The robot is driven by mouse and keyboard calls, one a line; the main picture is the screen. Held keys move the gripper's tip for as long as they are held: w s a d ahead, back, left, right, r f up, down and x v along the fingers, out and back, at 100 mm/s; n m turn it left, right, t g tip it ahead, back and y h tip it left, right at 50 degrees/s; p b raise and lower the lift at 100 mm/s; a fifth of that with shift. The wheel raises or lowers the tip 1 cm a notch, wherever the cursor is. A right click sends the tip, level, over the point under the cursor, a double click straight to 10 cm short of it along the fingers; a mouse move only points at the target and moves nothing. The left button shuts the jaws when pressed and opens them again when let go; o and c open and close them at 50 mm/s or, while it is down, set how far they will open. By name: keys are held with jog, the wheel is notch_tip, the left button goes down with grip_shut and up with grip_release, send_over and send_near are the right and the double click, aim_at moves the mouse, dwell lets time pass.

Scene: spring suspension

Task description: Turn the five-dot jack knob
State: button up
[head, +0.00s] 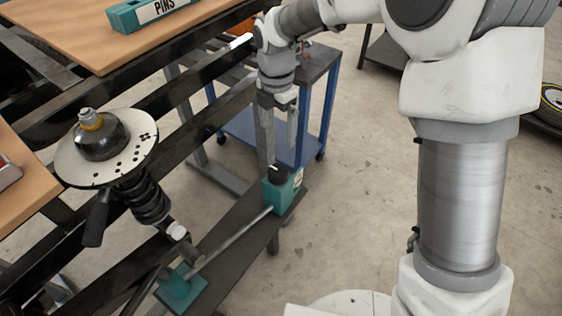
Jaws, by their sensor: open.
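A teal jack box (286,194) sits on the dark beam at the centre, with light marks on its right face too small to count. A black knob (278,174) stands on its top. My gripper (281,152) points down just above the knob, open, with one finger on the left and one on the right. The left fingertip is close to the knob; I cannot tell whether it touches. A second teal block (181,289) sits at the lower left, joined to the box by a grey rod (230,240). A pale round plate (120,160) at the left carries several black dots.
The black coil spring (146,200) hangs below the plate, left of the beam (235,225). A blue cart (312,120) stands behind my gripper. A teal PINS box (150,14) lies on the wooden top at the upper left. Floor to the right is mostly clear.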

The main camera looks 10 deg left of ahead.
aim_at(278, 170)
notch_tip(278, 170, down, 17)
jog(key=b, duration=0.5)
jog(key=shift+f, duration=0.15)
jog(key=c, duration=1.4)
jog(key=shift+m, duration=0.3)
